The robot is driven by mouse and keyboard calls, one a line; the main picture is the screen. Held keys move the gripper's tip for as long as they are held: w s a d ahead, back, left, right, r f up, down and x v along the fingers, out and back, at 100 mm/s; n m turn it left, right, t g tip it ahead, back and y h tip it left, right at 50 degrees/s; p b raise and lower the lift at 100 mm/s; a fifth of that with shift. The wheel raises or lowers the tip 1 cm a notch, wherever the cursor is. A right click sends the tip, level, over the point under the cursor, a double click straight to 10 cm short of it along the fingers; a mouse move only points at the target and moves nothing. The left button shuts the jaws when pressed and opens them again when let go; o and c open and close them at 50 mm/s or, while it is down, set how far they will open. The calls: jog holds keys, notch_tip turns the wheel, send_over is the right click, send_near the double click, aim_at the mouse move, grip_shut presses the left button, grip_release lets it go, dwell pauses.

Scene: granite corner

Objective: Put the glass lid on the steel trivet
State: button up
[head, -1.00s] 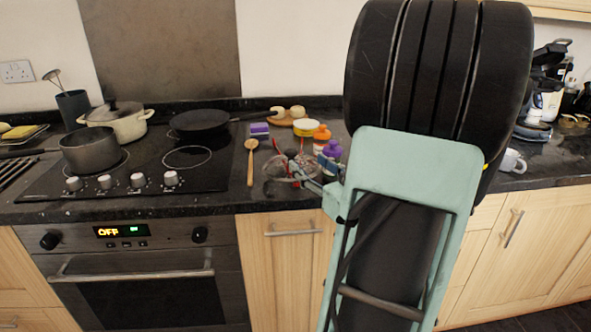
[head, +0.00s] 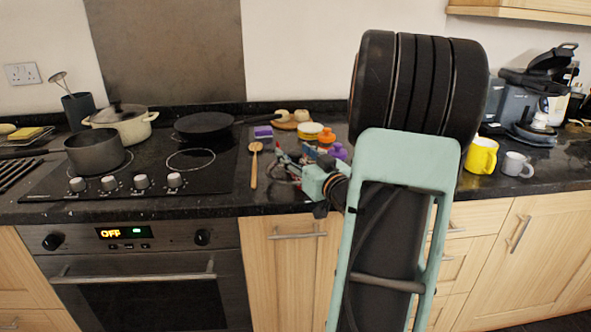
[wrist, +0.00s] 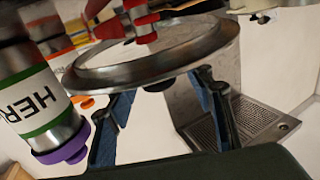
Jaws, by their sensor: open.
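The glass lid (wrist: 95,76), a clear disc with a steel rim and a small knob, fills the upper middle of the wrist view, which looks upside down. My gripper (wrist: 160,110) is open; its blue fingers stand apart on either side of the lid's knob, with nothing clearly held. In the head view, my gripper (head: 285,165) is over the counter right of the wooden spoon, and the lid there is mostly hidden by it. I cannot identify the steel trivet for certain in either view.
A jar with a purple cap (wrist: 68,148) is close beside the fingers. A perforated metal piece (wrist: 245,120) lies opposite. The wooden spoon (head: 254,168) is left of my gripper; a yellow mug (head: 481,156) and grey mug (head: 516,164) stand right. The hob (head: 150,170) is further left.

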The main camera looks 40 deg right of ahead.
jog(key=shift+c, duration=0.3)
grip_shut()
jog(key=shift+r, duration=0.1)
